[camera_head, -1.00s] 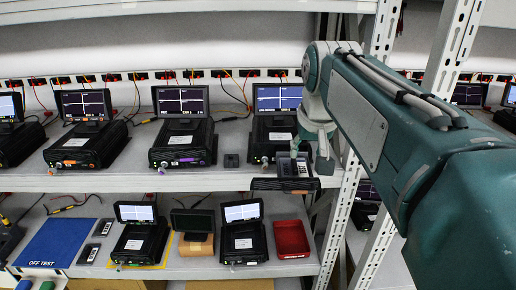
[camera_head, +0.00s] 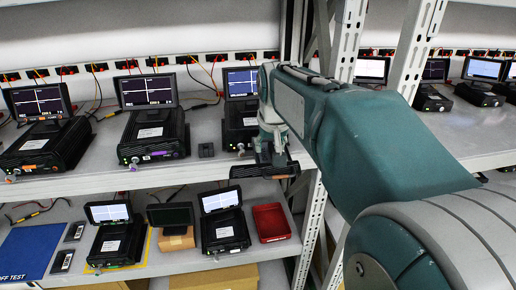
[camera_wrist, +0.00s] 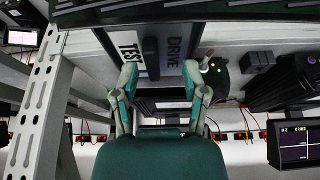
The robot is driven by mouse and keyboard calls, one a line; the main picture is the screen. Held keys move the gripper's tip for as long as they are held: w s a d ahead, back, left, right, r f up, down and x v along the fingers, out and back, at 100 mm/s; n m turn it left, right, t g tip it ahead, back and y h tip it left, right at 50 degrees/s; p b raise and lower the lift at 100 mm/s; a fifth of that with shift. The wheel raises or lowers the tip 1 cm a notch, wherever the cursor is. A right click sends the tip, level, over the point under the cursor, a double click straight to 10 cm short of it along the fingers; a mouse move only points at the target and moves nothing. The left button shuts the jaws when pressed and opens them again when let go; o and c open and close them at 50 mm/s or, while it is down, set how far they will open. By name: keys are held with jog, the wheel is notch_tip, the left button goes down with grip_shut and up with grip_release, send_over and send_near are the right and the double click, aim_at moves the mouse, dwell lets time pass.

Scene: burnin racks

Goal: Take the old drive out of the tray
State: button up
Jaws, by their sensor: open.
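In the head view the tray (camera_head: 265,171) is a dark slab sticking out from the front of the upper-shelf unit under my arm. My gripper (camera_head: 268,157) is close above it, pointing down. In the wrist view my gripper (camera_wrist: 160,75) has its two green fingers apart. Between and just beyond the fingertips is the drive (camera_wrist: 169,62), a pale face lettered "TEST" and "DRIVE" with a dark raised bar (camera_wrist: 150,58) along its middle. I cannot tell whether the fingers touch it. My gripper hides most of the drive in the head view.
The unit with a lit screen (camera_head: 241,84) stands behind my gripper, partly hidden by my arm. A small black block (camera_head: 206,150) sits left of it. A red bin (camera_head: 271,222) is on the lower shelf, and a white rack upright (camera_head: 338,70) rises close behind my arm.

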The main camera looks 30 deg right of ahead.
jog(key=shift+w+d+f, duration=0.15)
jog(key=shift+d+f, duration=0.1)
jog(key=shift+f, duration=0.2)
jog(key=shift+d+f, duration=0.1)
jog(key=shift+d, duration=0.25)
jog(key=shift+a, duration=0.1)
grip_shut()
jog(key=shift+a, duration=0.15)
